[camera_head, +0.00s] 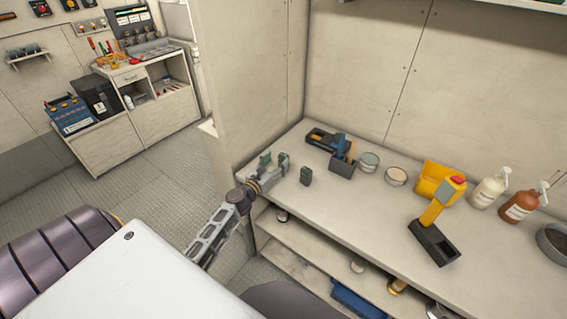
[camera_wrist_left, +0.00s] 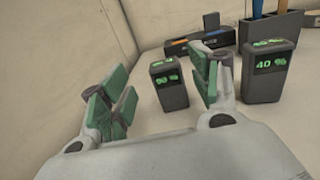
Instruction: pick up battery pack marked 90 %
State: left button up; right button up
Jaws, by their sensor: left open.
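My left gripper (camera_head: 274,163) is open at the left end of the workbench. In the left wrist view its green-padded fingers (camera_wrist_left: 160,82) are spread apart. A dark grey battery pack (camera_wrist_left: 173,96) with green lit markings stands upright ahead, in the gap between the fingers and nearer the right one. Its digits are too small to read surely. A second battery pack (camera_wrist_left: 262,88), marked 40 %, stands outside the right finger; it also shows in the head view (camera_head: 306,176). In the head view I cannot clearly tell the first pack from the fingers.
Behind the packs are a dark tool tray (camera_head: 321,137) and a holder with blue-handled tools (camera_head: 342,164). Round tins (camera_head: 396,176), a yellow case (camera_head: 436,178), a yellow tool on a dark base (camera_head: 433,243) and pump bottles (camera_head: 489,188) stand further right. Walls close the back and left.

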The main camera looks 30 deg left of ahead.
aim_at(282, 158)
pick_arm(q)
jog(key=shift+w, duration=0.15)
jog(key=shift+w+d+f, duration=0.1)
jog(key=shift+w+d, duration=0.05)
jog(key=shift+w, duration=0.6)
jog(key=shift+w+d+f, duration=0.1)
jog(key=shift+w, duration=1.6)
jog(key=c, duration=1.2)
